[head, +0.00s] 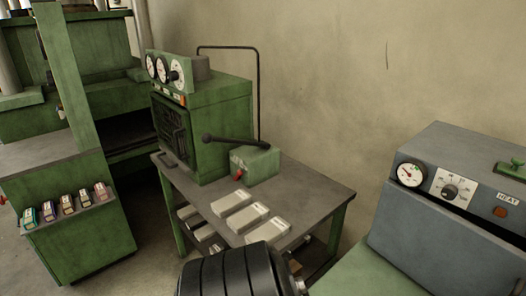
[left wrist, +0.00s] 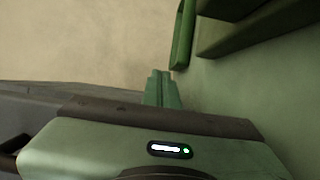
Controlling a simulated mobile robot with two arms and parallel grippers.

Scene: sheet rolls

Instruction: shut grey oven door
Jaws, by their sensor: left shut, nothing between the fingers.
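The grey oven (head: 450,165) stands at the right of the head view. Its front has a round gauge, a dial, a small orange-red part and a HEAT label. A grey panel (head: 425,235) lies below these controls, with a dark gap above it at the right edge. The picture cuts it off, so I cannot tell how far the door stands open. In the left wrist view my left gripper (left wrist: 163,88) has its fingers together, with nothing between them. A green surface with a green bar (left wrist: 183,35) is at its right. My right gripper is not in view.
A grey-topped table (head: 315,190) carries a green machine (head: 205,120) and a green block with a black lever (head: 240,145). Pale blocks lie at its front. A green cabinet (head: 80,235) stands left. A green flat surface (head: 365,275) lies before the oven.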

